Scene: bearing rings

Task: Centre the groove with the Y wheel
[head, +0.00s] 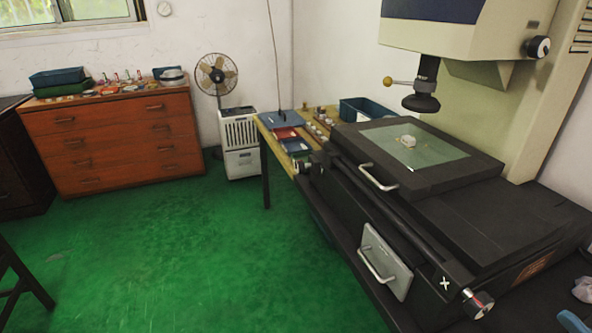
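A large measuring machine stands at the right. Its black stage (455,172) has a glass plate (440,152) with a small pale ring-like part (407,141) lying on it. Any groove on this part is too small to make out. The dark lens head (421,103) hangs above the stage, apart from the part. A knob (303,167) sticks out at the stage's left end; I cannot read a letter there. A metal wheel (479,303) at the front right corner sits beside a white X mark (445,283). My gripper is not in view.
Metal handles (378,178) jut from the stage and from a grey plate (384,260) below it. A wooden table (265,135) with trays stands behind. A drawer chest (115,140), a fan (217,75) and a white unit (240,142) line the wall. The green floor (190,250) is clear.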

